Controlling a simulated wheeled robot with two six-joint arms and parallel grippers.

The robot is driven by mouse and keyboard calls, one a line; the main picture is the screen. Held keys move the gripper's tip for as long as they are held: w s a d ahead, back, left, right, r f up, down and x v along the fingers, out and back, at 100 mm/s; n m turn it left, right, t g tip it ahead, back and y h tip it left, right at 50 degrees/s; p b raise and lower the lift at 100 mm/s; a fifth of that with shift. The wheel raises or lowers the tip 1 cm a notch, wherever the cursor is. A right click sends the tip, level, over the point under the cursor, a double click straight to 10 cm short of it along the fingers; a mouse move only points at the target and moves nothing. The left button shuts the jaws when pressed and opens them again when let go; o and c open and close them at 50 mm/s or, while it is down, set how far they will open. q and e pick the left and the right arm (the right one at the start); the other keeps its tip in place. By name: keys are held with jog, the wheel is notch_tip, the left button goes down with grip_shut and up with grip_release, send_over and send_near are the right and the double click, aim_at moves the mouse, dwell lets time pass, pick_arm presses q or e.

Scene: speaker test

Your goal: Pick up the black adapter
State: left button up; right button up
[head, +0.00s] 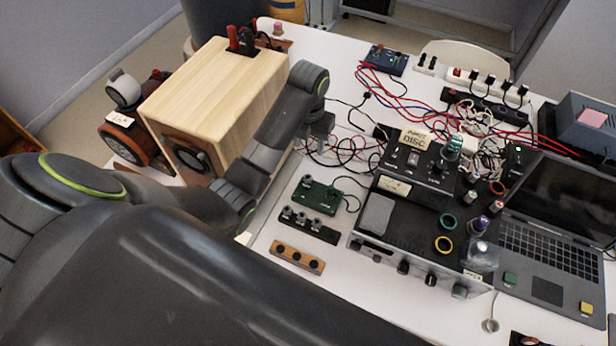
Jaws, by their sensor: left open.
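My left gripper (317,132) is above the white table, just right of the wooden speaker box, pointing down. It is open, with nothing visible between its fingers, which are small and partly hidden by the wrist. A small black block (381,132) lies to its right, beside the box with the paper label, and may be the black adapter. Another small black piece (426,64) lies at the back of the table near the power strip. I cannot tell which is the adapter. Both are apart from the gripper. My right gripper is not in view.
The wooden speaker box (215,90) stands close left of my arm. A green circuit board (318,194) and a wooden knob strip (297,257) lie in front. Stacked black equipment (400,222) and a laptop (555,240) fill the right. Red and white cables tangle behind.

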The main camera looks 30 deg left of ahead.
aim_at(308, 180)
pick_arm(q)
notch_tip(308, 180, down, 7)
jog(key=b, duration=0.6)
jog(key=shift+f+b, duration=0.1)
jog(key=shift+b, duration=0.2)
notch_tip(308, 180, down, 4)
jog(key=b, duration=0.2)
jog(key=shift+b, duration=0.3)
jog(key=shift+f, duration=0.5)
jog(key=f, duration=0.2)
jog(key=f+p, duration=0.1)
jog(key=shift+s+f, duration=0.25)
jog(key=shift+f, duration=0.65)
grip_shut()
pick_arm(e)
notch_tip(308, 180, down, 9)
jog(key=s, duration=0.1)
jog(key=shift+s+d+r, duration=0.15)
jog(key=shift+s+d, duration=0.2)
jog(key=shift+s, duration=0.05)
